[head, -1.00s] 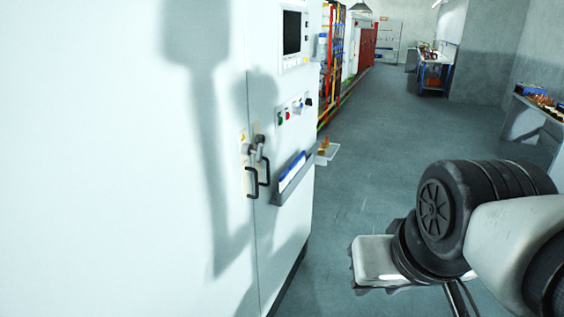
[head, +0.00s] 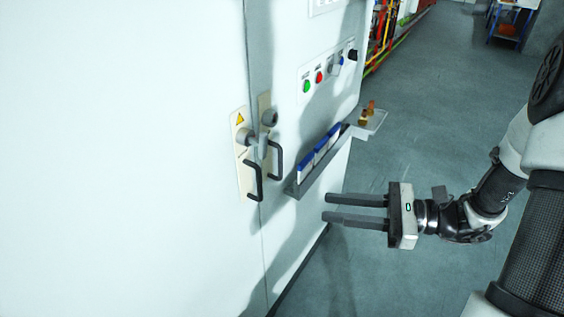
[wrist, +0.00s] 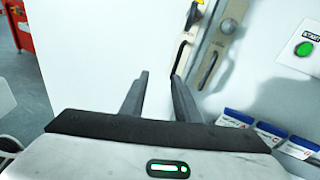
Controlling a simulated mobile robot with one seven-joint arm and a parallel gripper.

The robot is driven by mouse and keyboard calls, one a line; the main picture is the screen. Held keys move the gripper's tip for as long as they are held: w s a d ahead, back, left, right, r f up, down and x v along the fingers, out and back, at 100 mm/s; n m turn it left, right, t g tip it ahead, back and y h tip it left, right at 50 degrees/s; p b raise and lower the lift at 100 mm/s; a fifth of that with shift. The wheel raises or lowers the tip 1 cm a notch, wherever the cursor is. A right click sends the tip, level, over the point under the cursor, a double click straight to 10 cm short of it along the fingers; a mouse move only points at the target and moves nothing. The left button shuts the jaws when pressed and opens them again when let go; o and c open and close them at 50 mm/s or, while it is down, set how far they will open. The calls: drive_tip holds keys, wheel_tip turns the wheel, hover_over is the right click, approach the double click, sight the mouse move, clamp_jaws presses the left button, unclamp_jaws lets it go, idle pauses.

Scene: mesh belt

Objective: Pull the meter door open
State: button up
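The white cabinet has a left door (head: 140,150) with a seam beside its control panel side. Two black handles on beige plates flank the seam: a left handle (head: 254,181) below a yellow warning label, and a right handle (head: 275,160). The doors look shut. My gripper (head: 327,208) is open and empty, right of the handles and apart from them, pointing left. In the wrist view my gripper (wrist: 159,78) has its fingers apart below the left handle (wrist: 180,56); the right handle (wrist: 208,70) is farther right.
A grey rack with blue-and-white binders (head: 319,155) juts from the panel just above my gripper. A small shelf (head: 370,122) with brass-coloured items is beyond it. Buttons (head: 319,77) sit higher.

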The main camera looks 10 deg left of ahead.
drive_tip(key=w+a+m+t+p, duration=0.1)
drive_tip(key=w+a, duration=0.1)
drive_tip(key=a, duration=0.6)
drive_tip(key=w+a+f+m+t+p, duration=0.1)
drive_tip(key=w+a, duration=0.2)
drive_tip(key=a, duration=0.4)
drive_tip(key=shift+w+a+f+m+y, duration=0.3)
drive_tip(key=shift+w+a+y, duration=0.05)
drive_tip(key=shift+y, duration=0.05)
drive_tip(key=shift+c, duration=0.5)
clamp_jaws()
